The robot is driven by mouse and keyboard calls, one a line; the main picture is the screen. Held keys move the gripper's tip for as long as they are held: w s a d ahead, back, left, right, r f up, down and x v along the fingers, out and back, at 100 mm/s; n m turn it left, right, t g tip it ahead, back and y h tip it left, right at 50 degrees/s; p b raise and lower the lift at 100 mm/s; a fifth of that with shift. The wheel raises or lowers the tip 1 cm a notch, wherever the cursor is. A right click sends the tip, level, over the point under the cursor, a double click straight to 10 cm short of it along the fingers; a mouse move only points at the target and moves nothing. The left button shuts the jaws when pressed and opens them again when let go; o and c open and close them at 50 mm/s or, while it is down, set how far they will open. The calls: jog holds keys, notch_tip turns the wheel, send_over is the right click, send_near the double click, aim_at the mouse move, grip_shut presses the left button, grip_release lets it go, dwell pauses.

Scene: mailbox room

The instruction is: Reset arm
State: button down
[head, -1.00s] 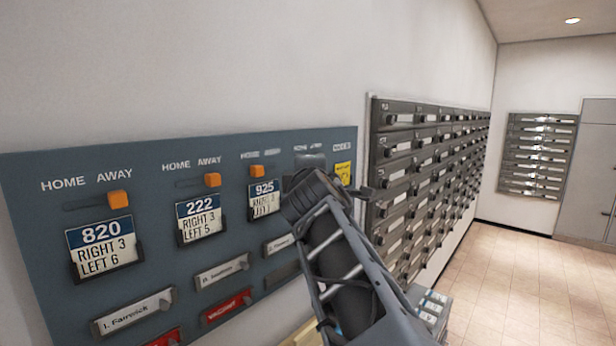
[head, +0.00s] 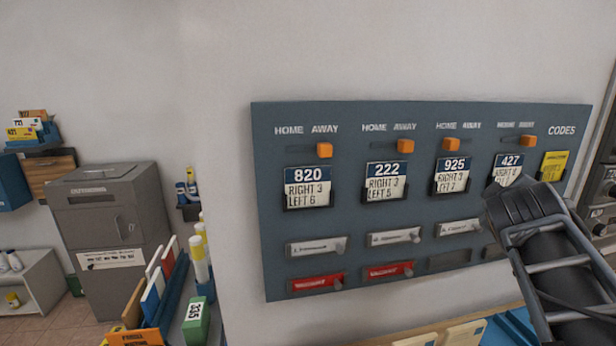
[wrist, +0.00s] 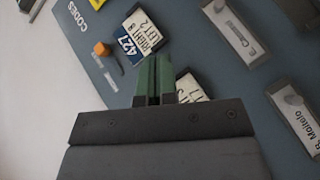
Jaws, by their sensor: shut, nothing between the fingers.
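My arm reaches in from the lower right of the head view, its end (head: 525,205) in front of the right part of the blue-grey board (head: 350,230). The fingers are hidden there. In the wrist view my gripper (wrist: 155,75) shows two green fingers close together, shut and empty, in front of the board near the 427 card (wrist: 135,40). I cannot tell whether they touch it.
A grey bin cabinet (head: 105,215) stands at the left, with coloured folders (head: 165,275) and a green box (head: 196,322) nearer. Dark mailboxes (head: 603,185) edge in at the right. A wooden ledge (head: 470,325) lies below the board.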

jog(key=s+a+f+m+g+y, duration=0.2)
jog(key=a+f, duration=0.2)
jog(key=f, duration=0.3)
jog(key=s+a+f+m+g+y, duration=0.2)
jog(key=a+f, duration=0.3)
jog(key=f, duration=0.3)
jog(key=s+a+f+m+g+y, duration=0.2)
jog(key=a+f+y, duration=0.1)
jog(key=f, duration=0.4)
jog(key=shift+a+f, duration=0.4)
jog(key=shift+a, duration=0.35)
jog(key=s+a+f+n+g+y, duration=0.1)
jog(key=s+a+f+y, duration=0.1)
jog(key=a, duration=0.4)
notch_tip(320, 180, down, 2)
jog(key=shift+s+a, duration=0.3)
jog(key=shift+s, duration=0.25)
jog(key=shift+s, duration=0.1)
